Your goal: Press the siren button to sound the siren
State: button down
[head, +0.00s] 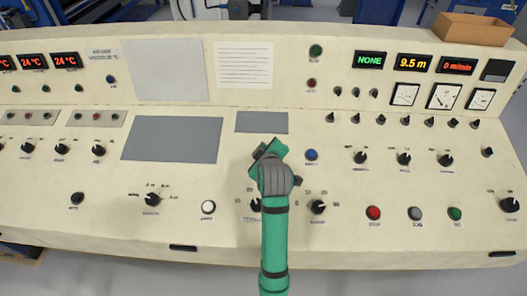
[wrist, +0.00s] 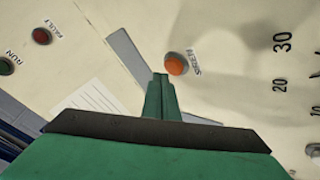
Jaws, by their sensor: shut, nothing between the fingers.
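The siren button (wrist: 176,64) is a round orange button in a grey ring, with the label "SIREN" beside it in the wrist view. My green gripper (wrist: 160,77) is shut and empty. In the wrist view its tip appears just left of and slightly below the button; I cannot tell whether they touch. In the head view my gripper (head: 267,149) is over the middle of the console, and the siren button is not visible there, apparently hidden behind my gripper and arm.
The pale console (head: 70,165) carries several knobs and buttons. A blue button (head: 311,155) is right of my gripper, a black knob (head: 317,207) lower right, and a white button (head: 208,207) lower left. A grey panel (head: 262,122) lies just beyond my gripper. A cardboard box (head: 472,28) sits at the back right.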

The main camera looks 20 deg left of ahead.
jog(key=shift+w+f, duration=0.15)
jog(key=shift+f, duration=0.65)
dwell(0.9)
jog(key=shift+s+r, duration=0.2)
jog(key=shift+r, duration=0.7)
jog(key=shift+r, duration=0.1)
jog(key=shift+s+d+r, duration=0.1)
jog(key=shift+s+r, duration=0.1)
jog(key=shift+r, duration=0.6)
jog(key=shift+s+d+r, duration=0.1)
jog(key=shift+s+r, duration=0.05)
jog(key=shift+r, duration=0.6)
jog(key=shift+s+r, duration=0.2)
jog(key=shift+r, duration=0.6)
